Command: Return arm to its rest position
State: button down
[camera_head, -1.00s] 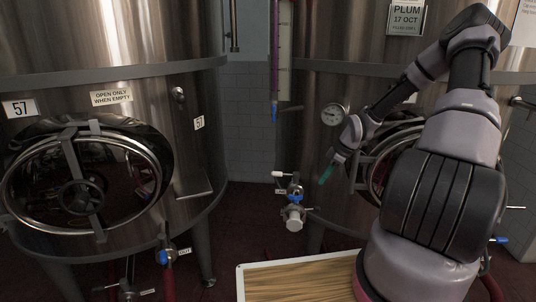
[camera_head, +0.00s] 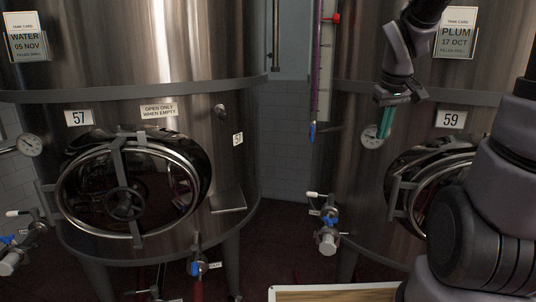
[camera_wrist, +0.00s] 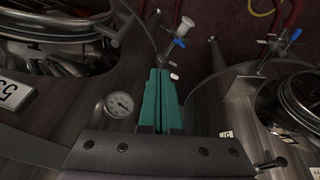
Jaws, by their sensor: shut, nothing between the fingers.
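My gripper (camera_head: 385,122) is raised in front of the right tank (camera_head: 357,190), beside its round gauge (camera_head: 372,136). Its green fingers point down and look closed together with nothing between them. In the wrist view the gripper (camera_wrist: 160,75) shows two green fingers side by side, touching. The gauge also shows in the wrist view (camera_wrist: 119,105), left of the fingers. My arm is bent, with the forearm up at the top of the head view and the lower links at the right edge.
The left tank (camera_head: 205,50) has a round hatch (camera_head: 85,190) and a valve with a blue handle (camera_head: 195,267). A valve (camera_head: 328,238) juts from the right tank, below and left of my gripper. A wooden tabletop (camera_head: 335,296) shows at the bottom. Dark red floor lies between the tanks.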

jog(key=s+a+r+m+t+y, duration=0.1)
jog(key=s+a+r+m, duration=0.1)
jog(key=s, duration=0.4)
jog(key=s+a+r+m+t+y, duration=0.2)
jog(key=s+a+r+m, duration=0.1)
jog(key=s+r, duration=0.4)
jog(key=shift+r+m, duration=0.25)
jog(key=shift+m, duration=0.15)
dwell(0.6)
